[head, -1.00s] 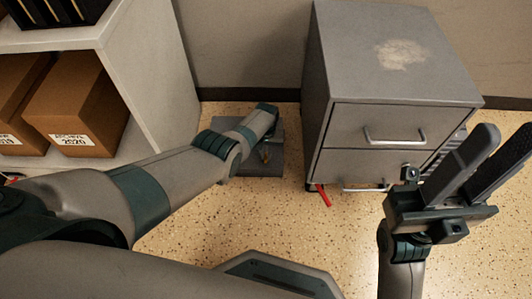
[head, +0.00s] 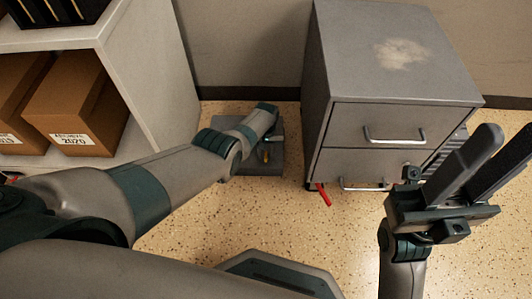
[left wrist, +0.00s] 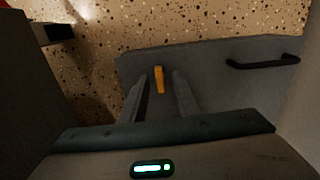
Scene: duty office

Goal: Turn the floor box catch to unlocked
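The grey floor box (head: 265,168) sits on the floor between shelf and cabinet; its lid also fills the middle of the left wrist view (left wrist: 215,88). My left gripper (left wrist: 160,75) reaches down to the box, fingers apart on either side of the catch, with visible gaps. Its fingers are mostly hidden by my arm in the head view. My right gripper (head: 480,155) is raised at the right, fingers apart and empty. I see no lock markings.
The grey two-drawer cabinet (head: 395,80) stands right of the box, with a red object (head: 323,194) at its base. A white shelf (head: 150,75) with cardboard boxes (head: 75,110) is at left. A black handle (left wrist: 262,62) is on the floor box. Speckled floor in front is clear.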

